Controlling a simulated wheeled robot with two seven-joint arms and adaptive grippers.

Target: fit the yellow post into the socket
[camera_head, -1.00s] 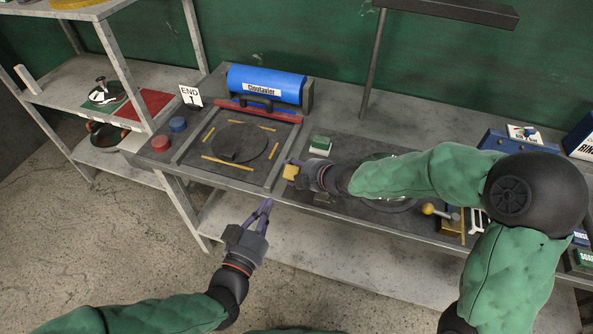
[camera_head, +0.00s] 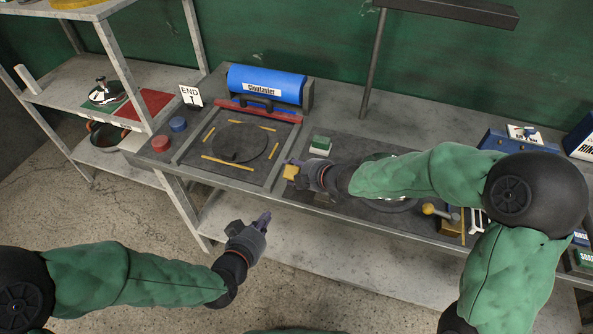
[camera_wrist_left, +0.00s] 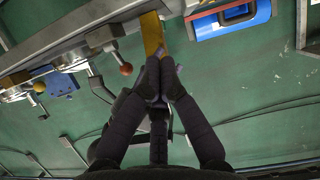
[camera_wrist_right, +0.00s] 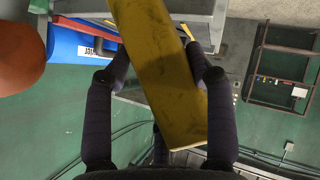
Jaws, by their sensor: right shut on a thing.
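The yellow post (camera_head: 290,172) is in my right gripper (camera_head: 294,170), above the front part of the bench. In the right wrist view the post (camera_wrist_right: 160,70) is a long yellow bar between the two fingers, slightly tilted. My left gripper (camera_head: 265,219) is in front of the bench, low and apart from the post; its fingertips look brought together and empty. In the left wrist view a yellow bar (camera_wrist_left: 152,32) shows beyond the fingertips. I cannot clearly pick out the socket; the right hand and forearm hide part of the bench.
A framed panel with a dark round disc (camera_head: 240,142) and yellow strips lies left of the right gripper. A ball-knobbed lever (camera_head: 430,209) stands right. Red (camera_head: 160,143) and blue (camera_head: 178,124) buttons are left.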

